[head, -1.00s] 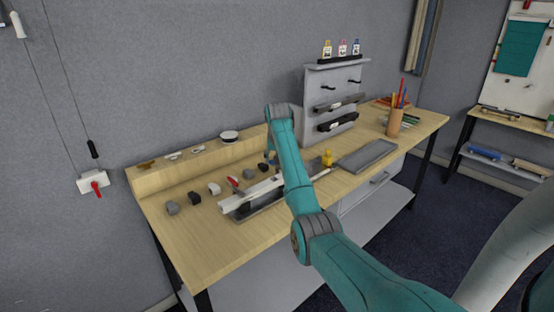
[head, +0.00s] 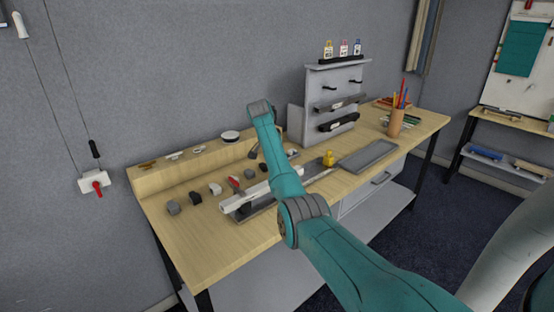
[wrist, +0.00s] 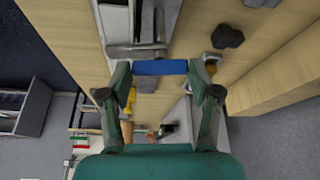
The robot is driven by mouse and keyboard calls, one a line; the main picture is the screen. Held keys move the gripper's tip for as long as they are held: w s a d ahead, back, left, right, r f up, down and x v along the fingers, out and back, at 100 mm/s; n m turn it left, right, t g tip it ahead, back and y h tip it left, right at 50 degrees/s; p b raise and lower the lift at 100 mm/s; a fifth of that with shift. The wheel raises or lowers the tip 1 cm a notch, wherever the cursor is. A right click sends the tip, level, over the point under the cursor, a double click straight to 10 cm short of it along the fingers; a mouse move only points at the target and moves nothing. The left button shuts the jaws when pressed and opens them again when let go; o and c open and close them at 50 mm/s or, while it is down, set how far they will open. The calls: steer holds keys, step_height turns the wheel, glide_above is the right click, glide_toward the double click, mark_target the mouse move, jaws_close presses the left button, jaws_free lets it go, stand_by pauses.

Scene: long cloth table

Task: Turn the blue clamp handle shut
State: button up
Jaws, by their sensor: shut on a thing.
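The blue handle (wrist: 160,68) is a short bar that lies across the wrist view, between the two fingertips of my gripper (wrist: 160,70). The gripper is shut on it, with a finger at each end. A grey metal bar (wrist: 135,51) lies just beyond the handle; I cannot tell how they join. In the head view my gripper (head: 254,153) is small and partly hidden by my arm, above the back of the table. The blue handle cannot be made out there.
A pale rail (head: 240,202) with a red lever (head: 234,181) lies on the wooden table (head: 200,250). Several small blocks stand left of it. A yellow figure (head: 328,158) and a grey tray (head: 368,156) are to the right. The table's front left is clear.

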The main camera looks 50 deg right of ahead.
steer(key=shift+m+g, duration=0.4)
steer(key=shift+m, duration=0.7)
steer(key=o, duration=1.1)
steer(key=shift+w, duration=0.1)
steer(key=shift+o, duration=0.2)
steer(key=v, duration=1.2)
steer(key=shift+d, duration=0.1)
